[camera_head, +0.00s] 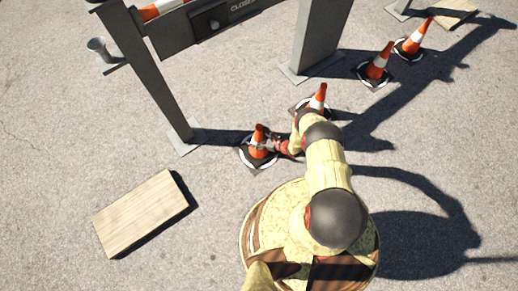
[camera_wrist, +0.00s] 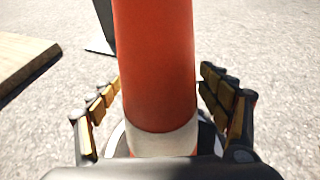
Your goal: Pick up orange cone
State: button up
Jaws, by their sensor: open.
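An orange cone (camera_head: 258,140) with a white band and a dark base stands upright on the ground, left of centre in the head view. My gripper (camera_head: 272,145) is at this cone, reaching it from the right. In the wrist view the cone (camera_wrist: 155,60) fills the middle, with its white band low in the picture. My gripper's fingers (camera_wrist: 160,100) are open, one on each side of the cone. A gap shows on the right; on the left I cannot tell whether a finger touches. The cone's base is mostly hidden in the wrist view.
More orange cones stand to the right: one close behind my arm (camera_head: 318,98), and two farther back (camera_head: 377,66) (camera_head: 413,40). Grey posts (camera_head: 150,75) (camera_head: 318,35) hold a sign panel (camera_head: 205,22) behind. A wooden board (camera_head: 140,212) lies at the left. Pavement between is clear.

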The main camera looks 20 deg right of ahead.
jog(key=shift+w+a+f, duration=0.15)
jog(key=shift+w+a, duration=0.15)
jog(key=shift+w, duration=0.1)
jog(key=shift+c, duration=0.5)
jog(key=shift+s, duration=0.1)
jog(key=c, duration=1.9)
grip_shut()
